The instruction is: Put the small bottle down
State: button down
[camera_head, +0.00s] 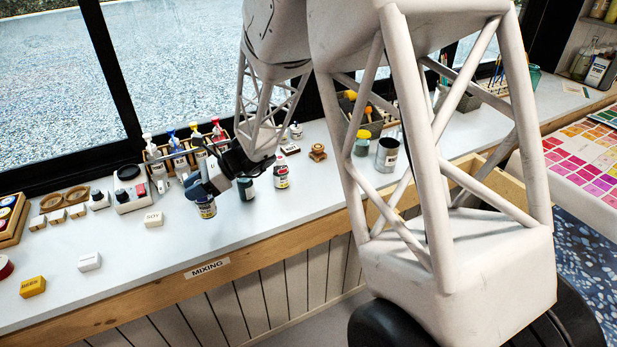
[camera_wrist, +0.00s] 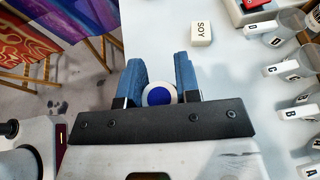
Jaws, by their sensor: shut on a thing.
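The small bottle (camera_head: 206,208) has a dark body with a pale label. In the wrist view its round top (camera_wrist: 160,95) is white with a blue disc, held between the two blue fingers. My gripper (camera_head: 204,190) is shut on it over the front part of the white counter (camera_head: 110,265); the fingers also show in the wrist view (camera_wrist: 160,72). The bottle looks about upright. I cannot tell whether its base touches the counter. The fingers and gripper body hide part of it.
A white SOY block (camera_head: 153,219) lies left of the bottle. Two similar bottles (camera_head: 246,188) (camera_head: 281,177) stand to its right. Pump bottles in a wooden rack (camera_head: 150,150) stand behind. The counter's wooden front edge (camera_head: 250,250) is close.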

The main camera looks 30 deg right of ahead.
jog(key=s+d+m+t+h, duration=0.1)
jog(key=s+d+m+t, duration=0.2)
jog(key=d, duration=1.2)
jog(key=s+d+m+t+h, duration=0.1)
jog(key=s+d+m+t, duration=0.1)
jog(key=d, duration=1.3)
jog(key=shift+s+d+m+t, duration=0.4)
jog(key=shift+s+t, duration=0.3)
jog(key=shift+s, duration=0.45)
jog(key=shift+r, duration=0.1)
jog(key=w+d, duration=0.2)
jog(key=w, duration=0.5)
jog(key=w+d+f, duration=0.1)
jog(key=w+d, duration=0.1)
jog(key=w, duration=0.6)
jog(key=shift+w+d+f, duration=0.2)
jog(key=shift+d+f, duration=0.05)
jog(key=shift+d, duration=0.05)
jog(key=shift+f, duration=1.75)
jog(key=shift+f, duration=0.1)
